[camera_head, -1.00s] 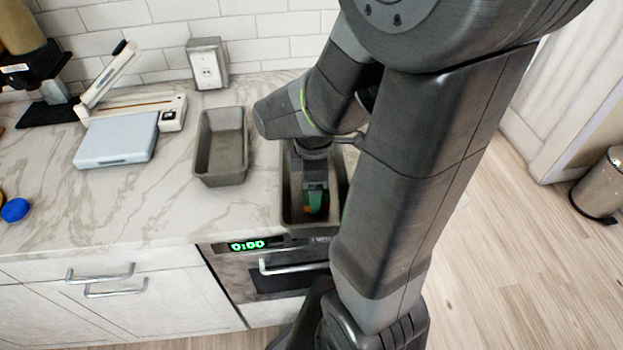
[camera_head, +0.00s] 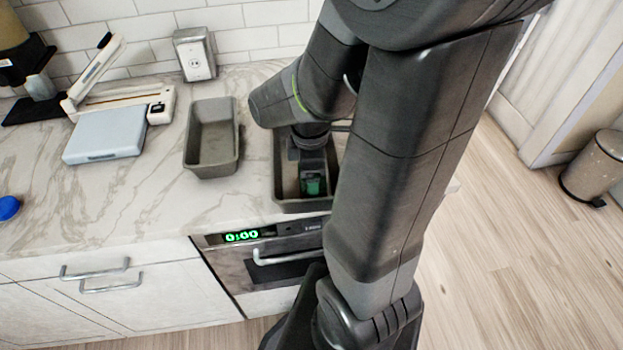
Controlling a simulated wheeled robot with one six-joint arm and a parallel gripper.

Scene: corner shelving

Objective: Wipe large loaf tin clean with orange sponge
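The large loaf tin (camera_head: 300,206) is grey and stands on the counter near its front edge, above the oven; my arm hides its right side. A second, smaller-looking grey loaf tin (camera_head: 211,165) stands to its left and looks empty. My gripper (camera_head: 313,180) points down inside the large tin. It appears shut on the sponge (camera_head: 314,187), of which only a green part shows now. The sponge's orange part and its contact with the tin floor are hidden.
A light-blue scale (camera_head: 105,137) and a paper trimmer (camera_head: 120,105) lie at the left, with a blue ball (camera_head: 8,207) at the left edge. The counter left of the tins is mostly clear.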

